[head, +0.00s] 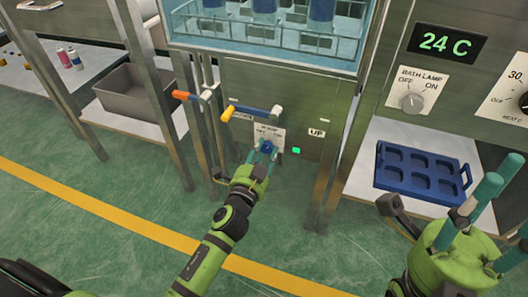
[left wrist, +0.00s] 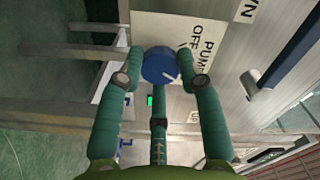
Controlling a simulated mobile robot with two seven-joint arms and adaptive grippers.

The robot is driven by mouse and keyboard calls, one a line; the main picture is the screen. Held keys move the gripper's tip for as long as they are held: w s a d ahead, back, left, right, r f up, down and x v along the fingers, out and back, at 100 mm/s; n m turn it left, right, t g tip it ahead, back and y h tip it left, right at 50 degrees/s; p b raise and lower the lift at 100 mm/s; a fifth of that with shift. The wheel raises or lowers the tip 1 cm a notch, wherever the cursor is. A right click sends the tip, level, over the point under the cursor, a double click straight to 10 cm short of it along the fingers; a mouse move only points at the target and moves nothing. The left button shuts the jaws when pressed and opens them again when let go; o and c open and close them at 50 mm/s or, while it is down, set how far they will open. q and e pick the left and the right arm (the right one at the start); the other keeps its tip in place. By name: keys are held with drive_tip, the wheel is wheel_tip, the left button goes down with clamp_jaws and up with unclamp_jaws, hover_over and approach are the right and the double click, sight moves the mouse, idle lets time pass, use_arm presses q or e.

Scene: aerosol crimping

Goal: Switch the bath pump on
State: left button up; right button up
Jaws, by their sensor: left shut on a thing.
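The blue pump knob (left wrist: 160,65) sits on a white label plate (left wrist: 190,35) marked PUMP and OFF, on the steel panel below the bath. A white pointer mark shows on the knob's face; I cannot tell which setting it points to. In the head view the knob (head: 267,147) is mostly hidden by my left gripper (head: 263,152). My left gripper's fingers (left wrist: 165,75) are closed around the knob from both sides. A small green light (head: 296,150) glows on the panel right of the knob. My right gripper (head: 485,225) is at the lower right, fingers spread and empty.
Above the knob is a blue-handled lever (head: 252,111), with an UP label (head: 316,133) to its right. The glass bath (head: 270,45) holds blue cans. A blue tray (head: 420,172) lies on the right shelf. A grey bin (head: 135,92) stands at left. The green floor in front is clear.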

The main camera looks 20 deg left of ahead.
use_arm(q)
drive_tip(key=o, duration=1.1)
drive_tip(key=shift+r, duration=0.15)
drive_tip(key=shift+o, duration=0.2)
drive_tip(key=shift+s+f, duration=0.2)
drive_tip(key=shift+s, duration=0.3)
drive_tip(key=s, duration=1.1)
drive_tip(key=shift+a, duration=0.15)
drive_tip(key=shift+r, duration=0.1)
